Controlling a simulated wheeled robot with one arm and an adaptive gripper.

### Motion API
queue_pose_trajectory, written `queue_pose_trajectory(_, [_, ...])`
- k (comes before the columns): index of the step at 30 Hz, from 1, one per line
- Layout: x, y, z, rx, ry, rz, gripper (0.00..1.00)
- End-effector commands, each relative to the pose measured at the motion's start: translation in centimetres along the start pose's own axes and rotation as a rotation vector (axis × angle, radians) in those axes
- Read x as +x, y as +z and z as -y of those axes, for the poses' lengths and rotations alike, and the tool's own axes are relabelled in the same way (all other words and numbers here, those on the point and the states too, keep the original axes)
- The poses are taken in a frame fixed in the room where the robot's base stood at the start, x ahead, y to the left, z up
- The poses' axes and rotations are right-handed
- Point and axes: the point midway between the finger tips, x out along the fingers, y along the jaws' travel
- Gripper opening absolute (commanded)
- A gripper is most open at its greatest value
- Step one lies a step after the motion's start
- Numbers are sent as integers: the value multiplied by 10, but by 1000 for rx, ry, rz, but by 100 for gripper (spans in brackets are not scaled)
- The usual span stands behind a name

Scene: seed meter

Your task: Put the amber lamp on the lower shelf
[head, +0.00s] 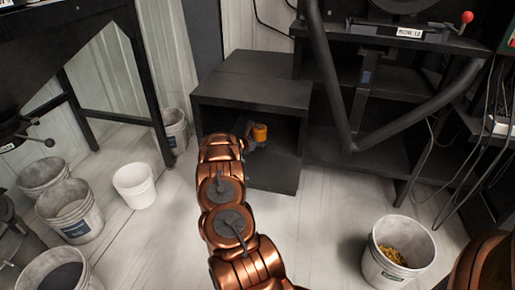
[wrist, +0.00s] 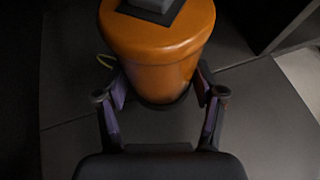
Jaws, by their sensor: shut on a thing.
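The amber lamp (wrist: 158,50) is an orange, rounded body with a grey square piece on its top. My gripper (wrist: 160,95) is shut on it, with one finger on each side of its lower body. In the head view the lamp (head: 260,132) shows small and orange at the mouth of the black shelf unit (head: 262,92), inside its lower opening. My gripper (head: 250,140) shows beside it, partly hidden behind my copper arm. In the wrist view a dark flat surface lies under the lamp; I cannot tell whether the lamp touches it.
A black frame with a diagonal bar (head: 335,80) stands right of the shelf unit. A bucket with yellow grain (head: 425,240) stands on the floor at right. A white bucket (head: 134,186) and several grey buckets stand at left. The floor between is clear.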

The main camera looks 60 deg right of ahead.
Motion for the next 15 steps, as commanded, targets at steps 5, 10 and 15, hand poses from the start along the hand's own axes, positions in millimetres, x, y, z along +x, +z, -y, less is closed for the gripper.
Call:
queue_pose_trajectory(5, [13, -26, 1, -3, -1, 0, 27])
queue_pose_trajectory(10, [16, -33, 0, -1, 0, 0, 27])
queue_pose_trajectory(15, [16, -31, 0, 0, 0, 1, 27])
